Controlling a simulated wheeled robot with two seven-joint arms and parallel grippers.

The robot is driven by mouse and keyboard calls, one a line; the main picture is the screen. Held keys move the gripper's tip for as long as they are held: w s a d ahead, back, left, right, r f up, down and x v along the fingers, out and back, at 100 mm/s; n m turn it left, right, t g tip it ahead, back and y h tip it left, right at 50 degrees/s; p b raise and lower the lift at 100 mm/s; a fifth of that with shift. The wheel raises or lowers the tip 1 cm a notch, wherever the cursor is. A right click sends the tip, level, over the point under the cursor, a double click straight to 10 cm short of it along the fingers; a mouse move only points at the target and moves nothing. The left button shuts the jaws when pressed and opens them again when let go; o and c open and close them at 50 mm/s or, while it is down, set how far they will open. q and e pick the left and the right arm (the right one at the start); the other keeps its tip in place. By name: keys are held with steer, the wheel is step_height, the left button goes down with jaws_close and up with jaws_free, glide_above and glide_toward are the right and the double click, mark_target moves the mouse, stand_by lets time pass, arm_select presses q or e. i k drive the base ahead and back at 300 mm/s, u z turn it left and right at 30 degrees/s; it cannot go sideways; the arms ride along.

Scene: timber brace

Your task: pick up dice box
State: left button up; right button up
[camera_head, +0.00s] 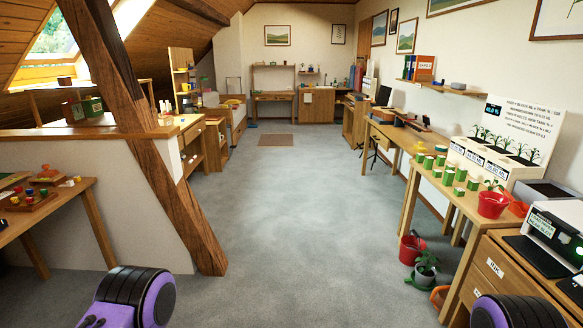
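I cannot clearly pick out a dice box. On the low wooden table (62,212) at the left edge, a wooden tray (40,203) holds several small coloured pieces. An orange-red object (46,174) stands behind the tray; it is too small to identify. A dark red box (72,111) and a green box (92,106) stand on the ledge above. Purple and black parts of my arms show at the bottom left and bottom right. Neither gripper shows.
A slanted timber brace (150,150) stands beside the left table and half wall (70,163). The grey carpet (285,220) is open down the middle. On the right, a wooden bench (440,190) holds green pots and a red pot (492,204). A red bucket (411,248) stands on the floor.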

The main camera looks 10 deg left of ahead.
mark_target(169, 121)
steer(key=z, duration=0.25)
steer(key=i, duration=2.65)
steer(key=u, duration=0.3)
steer(key=i, duration=2.4)
steer(key=u, duration=1.6)
steer(key=i, duration=2.3)
steer(key=z, duration=0.65)
steer(key=i, duration=1)
steer(key=u, duration=0.15)
